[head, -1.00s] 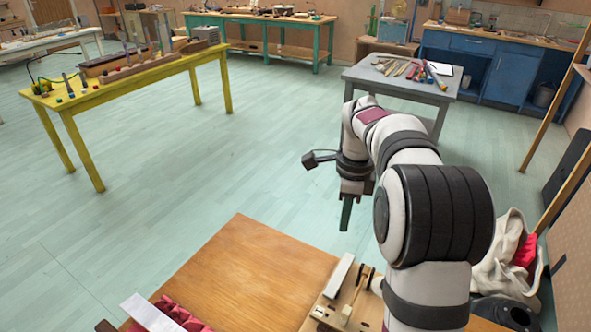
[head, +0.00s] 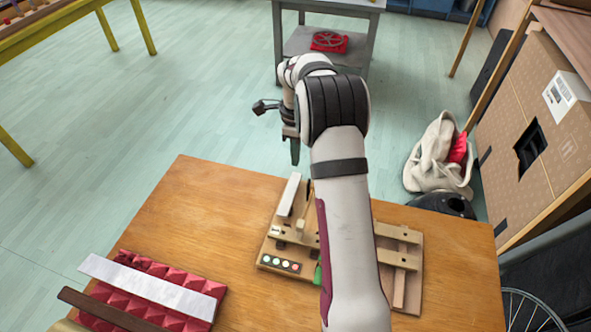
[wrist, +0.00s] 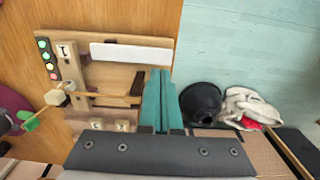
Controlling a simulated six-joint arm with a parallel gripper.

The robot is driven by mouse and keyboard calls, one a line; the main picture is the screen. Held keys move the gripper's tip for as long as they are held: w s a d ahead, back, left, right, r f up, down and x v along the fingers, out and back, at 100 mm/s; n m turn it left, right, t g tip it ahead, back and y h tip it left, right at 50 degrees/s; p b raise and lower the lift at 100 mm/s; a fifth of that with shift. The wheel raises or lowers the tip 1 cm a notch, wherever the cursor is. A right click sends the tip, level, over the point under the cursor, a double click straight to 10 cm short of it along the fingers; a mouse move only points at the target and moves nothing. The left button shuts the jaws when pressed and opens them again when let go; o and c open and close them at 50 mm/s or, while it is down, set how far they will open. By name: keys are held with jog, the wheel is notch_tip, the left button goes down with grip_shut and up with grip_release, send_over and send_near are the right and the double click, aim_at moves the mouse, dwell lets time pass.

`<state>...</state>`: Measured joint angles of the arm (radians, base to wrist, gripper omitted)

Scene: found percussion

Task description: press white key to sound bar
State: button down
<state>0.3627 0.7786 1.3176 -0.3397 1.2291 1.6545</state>
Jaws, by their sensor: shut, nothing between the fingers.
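The white key (head: 289,195) is a flat pale strip at the far left of a wooden mechanism (head: 265,246) on the table. It also shows in the wrist view (wrist: 130,53), lying across the top of the board. My gripper (head: 295,160) is shut and empty, pointing down near the key's far end in the head view. In the wrist view its teal fingers (wrist: 159,76) are together, close to the key's right part; contact or height cannot be told. A pale bar (head: 150,284) lies on red pyramid foam (head: 220,291) at the front left, apart from the mechanism.
A mallet-like wooden piece (head: 301,222) stands beside the key. A panel of round coloured lights (head: 279,263) sits on the mechanism's front. A dark brown bar (head: 105,309) lies in front of the pale bar.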

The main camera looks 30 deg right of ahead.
aim_at(296, 177)
notch_tip(296, 177, down, 6)
dwell(0.5)
jog(key=shift+w+d+f, duration=0.15)
jog(key=shift+w+f, duration=0.05)
jog(key=shift+f, duration=0.5)
jog(key=shift+r, duration=0.9)
